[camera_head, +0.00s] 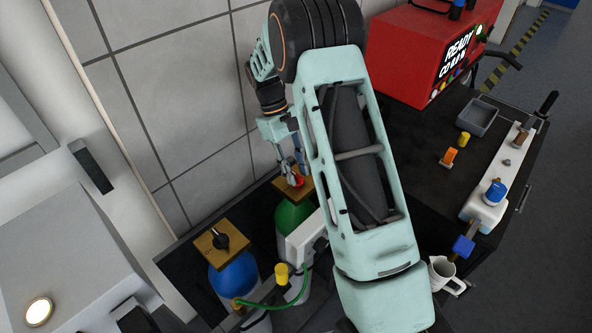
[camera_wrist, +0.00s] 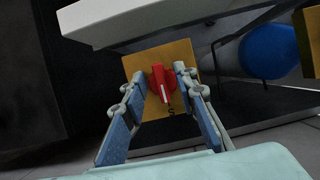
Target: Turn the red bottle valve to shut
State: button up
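The red valve (camera_wrist: 161,80) sits on a square brass-coloured plate (camera_wrist: 151,57) in the wrist view. A white line on its handle points down the picture, close to a dark mark like an "S" on the plate. In the head view the red valve (camera_head: 298,181) is on top of the green bottle (camera_head: 291,215). My gripper (camera_wrist: 159,76) is open, with one finger on each side of the valve handle. A gap shows on the left; I cannot tell whether the right finger touches. My arm hides part of the bottle's surroundings in the head view.
A blue bottle (camera_head: 238,278) with a black valve (camera_head: 221,241) stands left of the green one. A white box-like part (camera_head: 301,240) sits close in front of the green bottle. A tiled wall (camera_head: 175,90) is behind. A red machine (camera_head: 415,55) and a grey tray (camera_head: 475,118) are at right.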

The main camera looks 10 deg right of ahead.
jog(key=v, duration=0.7)
jog(key=shift+r, duration=0.25)
